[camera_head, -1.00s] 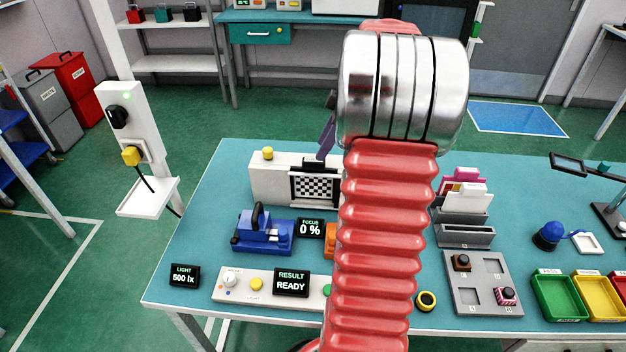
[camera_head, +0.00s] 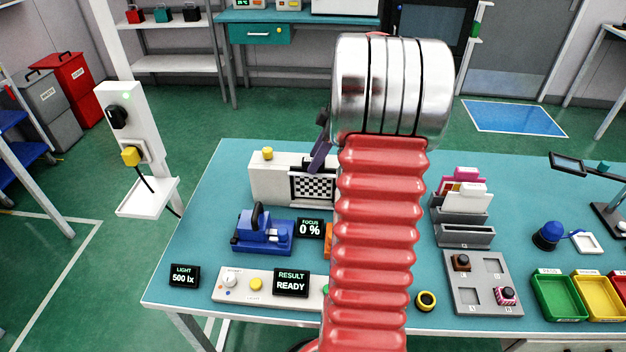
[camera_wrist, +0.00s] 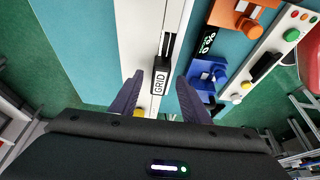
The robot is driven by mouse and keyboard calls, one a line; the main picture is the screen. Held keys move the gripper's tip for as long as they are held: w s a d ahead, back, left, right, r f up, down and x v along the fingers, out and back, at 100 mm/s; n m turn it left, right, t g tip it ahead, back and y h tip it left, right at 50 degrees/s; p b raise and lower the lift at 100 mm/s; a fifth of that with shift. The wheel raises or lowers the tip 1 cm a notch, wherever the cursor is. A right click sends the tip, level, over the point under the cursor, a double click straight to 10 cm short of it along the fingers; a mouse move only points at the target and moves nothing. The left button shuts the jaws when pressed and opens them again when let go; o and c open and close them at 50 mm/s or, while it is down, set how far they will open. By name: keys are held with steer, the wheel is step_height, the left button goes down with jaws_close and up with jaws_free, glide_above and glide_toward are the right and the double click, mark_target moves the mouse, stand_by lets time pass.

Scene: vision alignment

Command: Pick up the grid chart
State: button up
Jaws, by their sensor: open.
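The grid chart (camera_head: 315,188), a black-and-white checkered panel, stands upright at the front of a white box-like holder (camera_head: 266,184) on the teal bench. In the wrist view, a white tab marked GRID (camera_wrist: 160,82) shows at the chart's top, between my purple fingers. My gripper (camera_wrist: 160,88) is open, with one finger on each side of the tab and nothing visibly clamped. In the head view, a purple finger (camera_head: 320,150) shows just above the chart; my arm hides the rest and the right edge of the holder.
A blue device (camera_head: 263,233), a focus display (camera_head: 310,229) and a control panel (camera_head: 256,287) stand in front of the holder. A card rack (camera_head: 462,220) and a grey tray (camera_head: 478,283) lie right of my arm. A yellow knob (camera_head: 267,153) tops the holder.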

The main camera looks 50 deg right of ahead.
steer(key=shift+c, duration=0.4)
jaws_close()
stand_by(0.4)
